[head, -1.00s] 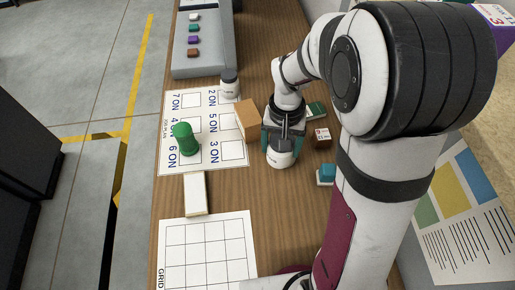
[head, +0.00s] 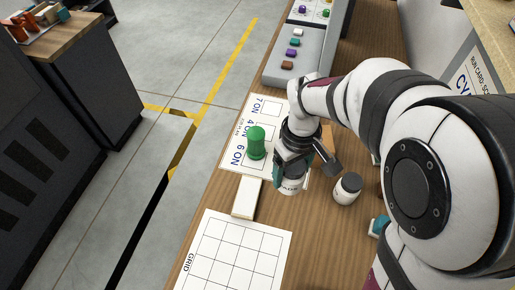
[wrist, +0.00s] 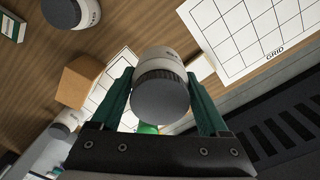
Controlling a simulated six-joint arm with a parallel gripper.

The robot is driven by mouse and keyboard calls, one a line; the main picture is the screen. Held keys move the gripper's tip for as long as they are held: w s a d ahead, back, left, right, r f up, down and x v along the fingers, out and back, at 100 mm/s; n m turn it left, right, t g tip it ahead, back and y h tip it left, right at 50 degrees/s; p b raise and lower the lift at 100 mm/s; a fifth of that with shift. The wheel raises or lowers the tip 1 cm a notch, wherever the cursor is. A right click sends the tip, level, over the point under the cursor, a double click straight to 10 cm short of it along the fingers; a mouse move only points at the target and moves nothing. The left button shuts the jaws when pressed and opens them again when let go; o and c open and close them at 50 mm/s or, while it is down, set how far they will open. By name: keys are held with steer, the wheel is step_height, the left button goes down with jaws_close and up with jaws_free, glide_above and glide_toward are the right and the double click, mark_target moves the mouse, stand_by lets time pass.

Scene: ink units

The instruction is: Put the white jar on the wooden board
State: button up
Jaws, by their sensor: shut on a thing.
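My gripper (head: 292,168) is shut on the white jar (head: 289,187), which hangs upright below it. The wrist view shows the jar's grey lid (wrist: 161,98) between my two green fingers (wrist: 162,92). The pale flat board (head: 246,197), likely the wooden board, lies to the left of the jar and looks bare. In the wrist view part of the board (wrist: 203,67) shows behind the jar. I cannot tell the jar's exact height above the table.
A second white jar with a dark lid (head: 347,188) stands to the right. A green peg-shaped piece (head: 256,143) stands on the job plan sheet behind the board. A grid sheet (head: 235,255) lies in front. A brown block (wrist: 83,80) and a teal-topped item (head: 379,225) are nearby.

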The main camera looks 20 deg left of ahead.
steer(key=a+f, duration=0.2)
steer(key=a, duration=0.1)
steer(key=a+f, duration=0.2)
steer(key=a, duration=0.1)
steer(key=s+a+f, duration=0.1)
steer(key=a+f, duration=0.1)
steer(key=a, duration=0.2)
steer(key=shift+a+f, duration=0.1)
steer(key=shift+f, duration=0.05)
step_height(320, 180, down, 3)
steer(key=shift+s+a+f, duration=0.1)
steer(key=shift+f, duration=0.4)
